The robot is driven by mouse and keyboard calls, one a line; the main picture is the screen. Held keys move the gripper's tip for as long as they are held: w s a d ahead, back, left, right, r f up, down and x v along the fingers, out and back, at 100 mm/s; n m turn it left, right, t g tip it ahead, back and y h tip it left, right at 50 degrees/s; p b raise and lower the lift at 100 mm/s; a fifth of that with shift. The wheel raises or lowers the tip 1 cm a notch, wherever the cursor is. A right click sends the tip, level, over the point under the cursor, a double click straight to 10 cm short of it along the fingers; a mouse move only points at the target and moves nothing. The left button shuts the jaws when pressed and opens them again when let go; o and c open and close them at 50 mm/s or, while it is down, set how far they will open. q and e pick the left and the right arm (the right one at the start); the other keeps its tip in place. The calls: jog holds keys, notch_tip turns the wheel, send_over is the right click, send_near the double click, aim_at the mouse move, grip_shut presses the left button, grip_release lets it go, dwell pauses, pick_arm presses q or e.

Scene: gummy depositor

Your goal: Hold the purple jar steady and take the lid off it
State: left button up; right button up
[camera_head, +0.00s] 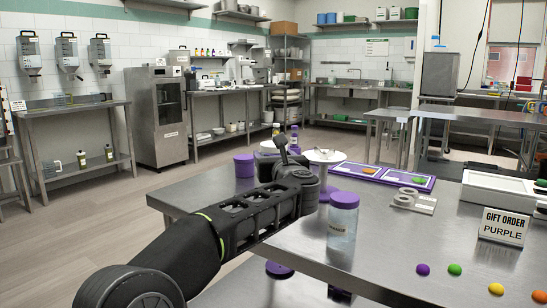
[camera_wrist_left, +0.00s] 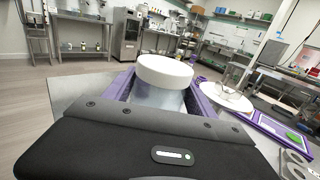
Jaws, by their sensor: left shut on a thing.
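My left gripper (camera_head: 282,172) reaches over the steel table from the left. In the left wrist view it is shut on a clear jar (camera_wrist_left: 158,97) with a thick white lid (camera_wrist_left: 165,71), which sits between purple-edged fingers. The white lid (camera_head: 268,146) shows partly behind the gripper in the head view; the jar's body is hidden there. A clear jar with a purple lid (camera_head: 343,201) and a small label stands upright on the table, right of my left forearm and apart from the gripper. My right gripper is not in view.
Purple trays (camera_head: 380,175), grey rings (camera_head: 412,200), a gift order sign (camera_head: 505,226) reading PURPLE and several coloured gummies occupy the right.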

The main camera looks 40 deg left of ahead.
pick_arm(q)
grip_shut()
dwell(0.5)
